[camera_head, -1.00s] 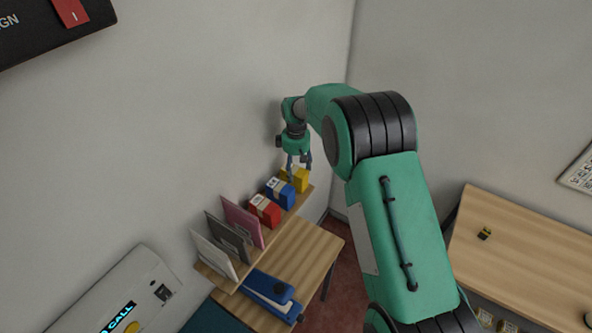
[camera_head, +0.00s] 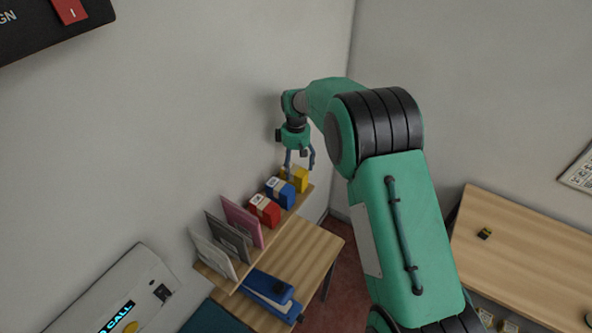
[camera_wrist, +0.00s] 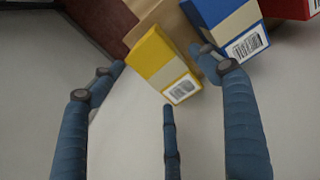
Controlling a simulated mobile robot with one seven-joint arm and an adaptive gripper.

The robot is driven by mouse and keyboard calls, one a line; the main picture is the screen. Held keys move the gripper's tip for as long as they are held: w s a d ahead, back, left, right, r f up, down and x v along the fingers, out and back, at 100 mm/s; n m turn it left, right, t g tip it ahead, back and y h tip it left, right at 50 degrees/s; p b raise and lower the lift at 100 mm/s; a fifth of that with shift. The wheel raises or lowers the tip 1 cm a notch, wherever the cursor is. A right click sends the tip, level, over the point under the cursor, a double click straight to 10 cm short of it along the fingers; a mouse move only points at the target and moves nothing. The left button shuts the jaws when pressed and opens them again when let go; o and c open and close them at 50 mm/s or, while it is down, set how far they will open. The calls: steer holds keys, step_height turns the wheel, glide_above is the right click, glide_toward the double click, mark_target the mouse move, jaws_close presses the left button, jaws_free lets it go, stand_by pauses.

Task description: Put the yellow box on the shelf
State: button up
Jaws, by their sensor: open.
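The yellow box (camera_head: 296,178) stands on the wooden shelf (camera_head: 232,284) on the left wall, at its far end beside the blue box (camera_head: 280,192). In the wrist view the yellow box (camera_wrist: 163,66) has a pale band and a barcode label. My gripper (camera_head: 299,163) is just above the yellow box, with its fingers spread. In the wrist view my open gripper (camera_wrist: 165,88) has fingers on either side of the yellow box's near end, and I see no grip on it. The right finger is close to the blue box (camera_wrist: 228,27).
A red box (camera_head: 264,210) stands beside the blue one, also in the wrist view's corner (camera_wrist: 290,8). Several upright cards or envelopes (camera_head: 241,222) fill the shelf's near part. A blue stapler-like object (camera_head: 270,292) lies on the wooden table below. Another table (camera_head: 530,255) is at right.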

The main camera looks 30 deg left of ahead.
step_height(320, 180, up, 10)
steer(key=b, duration=0.1)
steer(key=shift+b, duration=0.35)
steer(key=shift+f, duration=0.1)
stand_by(0.4)
stand_by(0.4)
